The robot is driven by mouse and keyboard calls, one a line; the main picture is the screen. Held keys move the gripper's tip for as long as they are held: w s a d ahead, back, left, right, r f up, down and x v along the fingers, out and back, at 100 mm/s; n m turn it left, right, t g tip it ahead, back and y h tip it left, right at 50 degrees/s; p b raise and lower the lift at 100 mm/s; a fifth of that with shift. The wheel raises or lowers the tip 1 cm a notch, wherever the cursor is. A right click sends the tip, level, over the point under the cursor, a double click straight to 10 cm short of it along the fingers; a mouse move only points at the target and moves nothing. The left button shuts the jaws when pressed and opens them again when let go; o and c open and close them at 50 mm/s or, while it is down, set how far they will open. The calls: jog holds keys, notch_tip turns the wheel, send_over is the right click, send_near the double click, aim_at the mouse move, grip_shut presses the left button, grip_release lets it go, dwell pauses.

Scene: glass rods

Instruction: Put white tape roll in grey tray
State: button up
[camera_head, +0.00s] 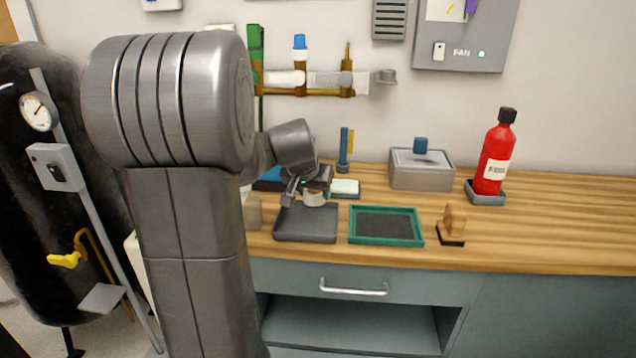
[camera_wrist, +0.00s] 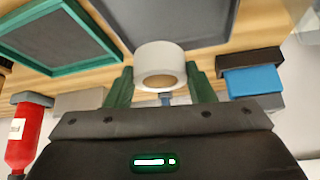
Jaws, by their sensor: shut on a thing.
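My gripper (camera_head: 317,187) is shut on the white tape roll (camera_head: 314,200), which shows at the back edge of the grey tray (camera_head: 305,228) in the head view. In the wrist view, the tape roll (camera_wrist: 161,62) sits between my two green fingers (camera_wrist: 161,90), its brown core facing the camera. The grey tray (camera_wrist: 180,20) is dark, shallow and empty where visible. I cannot tell whether the roll touches the tray or hangs above it.
A green-rimmed tray (camera_head: 386,241) lies right of the grey tray. A wooden piece on a dark base (camera_head: 452,226), a grey box (camera_head: 421,172) and a red bottle (camera_head: 494,155) stand farther right. A blue item (camera_wrist: 254,80) is near my gripper.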

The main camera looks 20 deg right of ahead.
jog(key=shift+a+f+b, duration=0.1)
jog(key=shift+f+b, duration=2.1)
jog(key=shift+f, duration=0.75)
jog(key=o, duration=1)
jog(key=shift+r, duration=0.1)
jog(key=p+v, duration=0.2)
jog(key=v, duration=1.1)
jog(key=shift+s+a+r+p, duration=0.1)
jog(key=shift+s+r+p, duration=0.15)
jog(key=shift+r+p, duration=0.1)
